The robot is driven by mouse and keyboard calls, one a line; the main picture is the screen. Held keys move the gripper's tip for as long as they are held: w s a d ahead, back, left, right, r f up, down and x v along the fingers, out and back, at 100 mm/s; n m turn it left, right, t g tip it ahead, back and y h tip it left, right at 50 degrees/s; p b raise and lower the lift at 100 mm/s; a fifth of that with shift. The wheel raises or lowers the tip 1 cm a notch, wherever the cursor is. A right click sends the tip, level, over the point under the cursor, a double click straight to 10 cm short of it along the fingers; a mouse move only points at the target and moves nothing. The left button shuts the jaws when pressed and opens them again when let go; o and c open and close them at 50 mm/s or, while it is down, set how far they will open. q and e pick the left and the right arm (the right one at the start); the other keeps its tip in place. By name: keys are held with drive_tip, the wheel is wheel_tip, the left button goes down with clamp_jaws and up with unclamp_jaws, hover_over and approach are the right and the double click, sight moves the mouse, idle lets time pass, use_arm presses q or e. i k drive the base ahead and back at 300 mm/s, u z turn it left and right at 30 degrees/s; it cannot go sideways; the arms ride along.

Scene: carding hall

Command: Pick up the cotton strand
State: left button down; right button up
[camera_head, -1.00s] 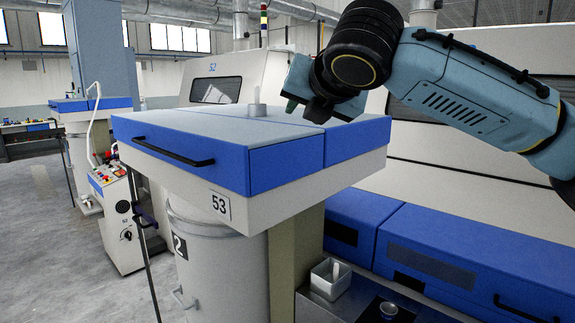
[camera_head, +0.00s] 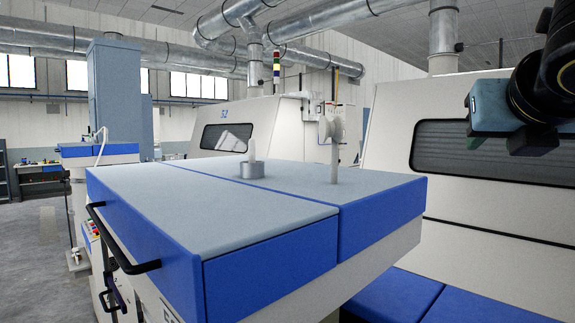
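A short white upright piece, which may be the cotton strand (camera_head: 252,149), stands in a small grey metal ring (camera_head: 251,170) on top of the blue and grey machine cover (camera_head: 215,203). A second thin pale upright piece (camera_head: 334,162) rises from the cover further right; I cannot tell which of the two is the strand. My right gripper (camera_head: 533,142) is at the upper right edge, partly cut off, well to the right of both pieces and apart from them. Its dark fingers are turned so that their gap does not show. My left gripper is out of view.
The cover has a black handle (camera_head: 122,240) on its left side. A cream machine with a dark window (camera_head: 227,137) stands behind, and another machine with a grey window (camera_head: 450,147) stands at right. The cover's top is mostly clear.

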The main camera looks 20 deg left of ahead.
sight(252, 156)
drive_tip(key=u, duration=0.55)
drive_tip(key=i, duration=1)
drive_tip(key=u, duration=0.8)
